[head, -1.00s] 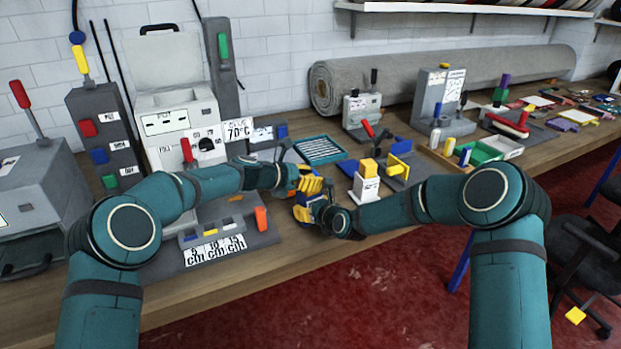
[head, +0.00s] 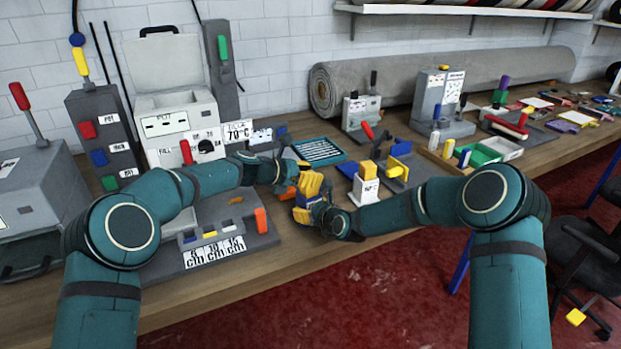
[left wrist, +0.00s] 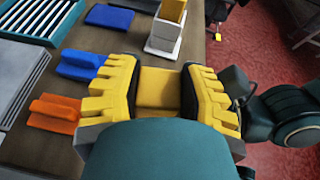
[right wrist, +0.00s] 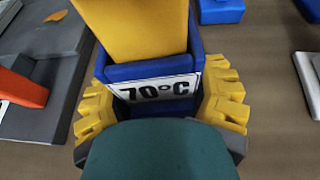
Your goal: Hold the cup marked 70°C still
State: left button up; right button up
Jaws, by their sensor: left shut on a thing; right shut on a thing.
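The blue cup (right wrist: 140,70) marked 70°C is between the yellow fingers of my right gripper (right wrist: 160,105), which is shut on it. The label faces the right wrist camera. A yellow block (right wrist: 130,28) stands up out of the cup's top. My left gripper (left wrist: 160,88) is shut on a yellow block, which shows between its fingers. In the head view my left gripper (head: 310,182) is just above my right gripper (head: 306,210), at the front of the bench. The fingers overlap there and mostly hide the cup. The cup's lower part is hidden in the right wrist view.
A white stand (head: 365,190) with a yellow block is just right of my grippers. Orange (left wrist: 52,115) and blue (left wrist: 80,65) handled blocks lie beside my left gripper. A grey machine base with cm labels (head: 215,252) is at the left. The bench's front edge is close.

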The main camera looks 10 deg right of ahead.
pick_arm(q)
jog(key=shift+r, duration=3.45)
pick_arm(e)
jog(key=o, duration=1.4)
jog(key=shift+o, duration=0.2)
